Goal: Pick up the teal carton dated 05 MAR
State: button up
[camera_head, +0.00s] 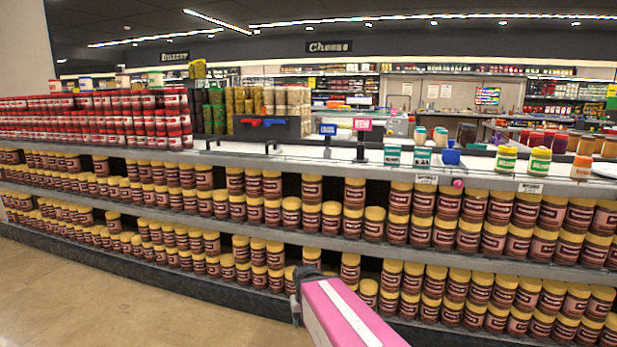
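Two small white containers with teal labels stand side by side at the front edge of the top shelf, a left one (392,155) and a right one (422,157). Their print is too small to read, so I cannot tell which, if either, bears 05 MAR. Two more teal-and-white containers, one (420,135) and another (440,136), stand just behind. At the bottom centre a pink block with a white stripe juts into view, with a narrow grey part at its left end that looks like my gripper (297,300). It is low in front of the shelves and well apart from the containers. Its fingers cannot be made out.
A long shelf unit (330,237) full of yellow-lidded jars crosses the view. On its top stand a blue cup (451,157), green-labelled jars (507,159), an orange jar (581,167), a blue sign (328,129) and a pink sign (362,125). Open floor (110,290) lies at lower left.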

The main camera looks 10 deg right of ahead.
aim_at(392, 152)
jog(key=z, duration=1.45)
jog(key=j+z, duration=0.4)
jog(key=j, duration=1.05)
jog(key=i, duration=0.05)
